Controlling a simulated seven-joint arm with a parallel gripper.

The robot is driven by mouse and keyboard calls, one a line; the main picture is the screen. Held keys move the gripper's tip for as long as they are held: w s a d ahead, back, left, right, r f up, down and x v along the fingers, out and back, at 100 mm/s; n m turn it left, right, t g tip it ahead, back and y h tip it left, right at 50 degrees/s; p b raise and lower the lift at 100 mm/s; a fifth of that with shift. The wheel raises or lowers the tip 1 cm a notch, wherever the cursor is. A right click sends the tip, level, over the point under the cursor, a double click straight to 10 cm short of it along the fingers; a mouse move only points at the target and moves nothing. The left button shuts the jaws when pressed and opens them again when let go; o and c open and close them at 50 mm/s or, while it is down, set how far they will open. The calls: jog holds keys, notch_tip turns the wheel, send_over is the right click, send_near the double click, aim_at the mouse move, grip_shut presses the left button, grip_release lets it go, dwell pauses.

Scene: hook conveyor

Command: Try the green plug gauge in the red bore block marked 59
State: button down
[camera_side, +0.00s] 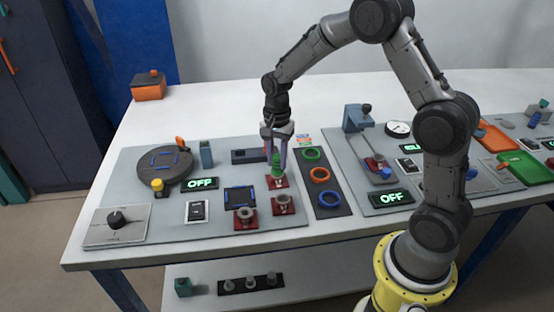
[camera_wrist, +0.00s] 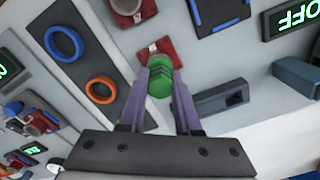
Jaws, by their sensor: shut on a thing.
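My gripper (camera_side: 276,166) points down and is shut on the green plug gauge (camera_side: 275,160). The gauge also shows between my fingers in the wrist view (camera_wrist: 159,84). A red bore block (camera_side: 277,182) is directly under the gauge; it shows just beyond my fingertips in the wrist view (camera_wrist: 172,49). I cannot tell whether the gauge's end is in that bore or just above it. Two more red bore blocks, one in front (camera_side: 284,206) and one further left (camera_side: 245,222), have grey bores facing up. The number marks on the blocks are too small to read.
A dark strip (camera_side: 330,201) with green, orange and blue rings lies right of the blocks. A dark grey slotted block (camera_side: 246,156) and a blue-grey post (camera_side: 206,154) stand behind left. A dark turntable (camera_side: 165,168) and OFF display (camera_side: 200,184) are further left.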

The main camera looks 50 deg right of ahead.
aim_at(277, 156)
jog(key=shift+r, duration=2.9)
